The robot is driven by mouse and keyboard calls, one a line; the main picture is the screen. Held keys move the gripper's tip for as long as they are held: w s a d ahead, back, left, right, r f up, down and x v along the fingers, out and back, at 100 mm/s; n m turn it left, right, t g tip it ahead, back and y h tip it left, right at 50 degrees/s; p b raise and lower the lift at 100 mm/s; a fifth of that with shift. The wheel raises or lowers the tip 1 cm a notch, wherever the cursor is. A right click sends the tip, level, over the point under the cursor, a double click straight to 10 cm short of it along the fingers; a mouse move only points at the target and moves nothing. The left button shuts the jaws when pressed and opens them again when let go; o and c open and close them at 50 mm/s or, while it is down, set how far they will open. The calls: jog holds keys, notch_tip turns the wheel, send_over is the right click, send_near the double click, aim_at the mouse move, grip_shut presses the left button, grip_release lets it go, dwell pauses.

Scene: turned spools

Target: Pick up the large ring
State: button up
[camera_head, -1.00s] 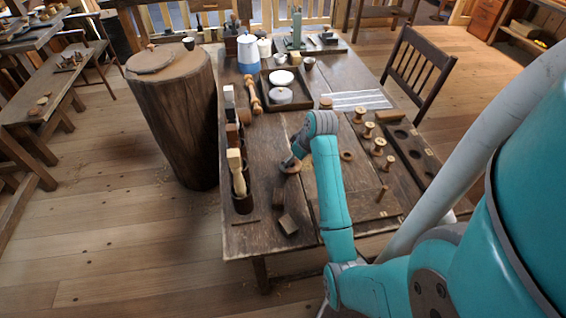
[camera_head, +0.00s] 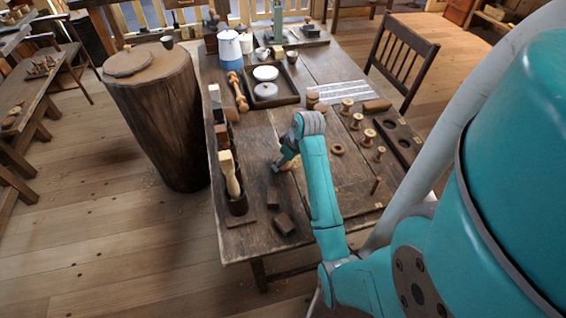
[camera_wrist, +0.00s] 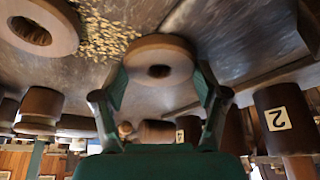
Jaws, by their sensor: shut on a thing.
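The large wooden ring (camera_wrist: 158,60) is between the two fingertips of my gripper (camera_wrist: 160,82) in the wrist view. The fingers touch its sides, and its round dark hole faces the camera. I cannot tell whether the ring still touches the table. In the head view my gripper (camera_head: 281,165) is low over the middle of the table, and the ring there is mostly hidden or too small to make out. A second wooden ring (camera_head: 337,149) lies on the table to the right of the gripper. A wooden ring also shows, cut off, at the top left of the wrist view (camera_wrist: 36,30).
Several spools (camera_head: 369,137) and a dark tray with round hollows (camera_head: 410,153) stand to the right. Wood shavings (camera_wrist: 103,33) lie near the ring. A tray with white dishes (camera_head: 285,100) is farther back.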

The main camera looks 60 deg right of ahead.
notch_tip(320, 180, up, 10)
dwell(0.6)
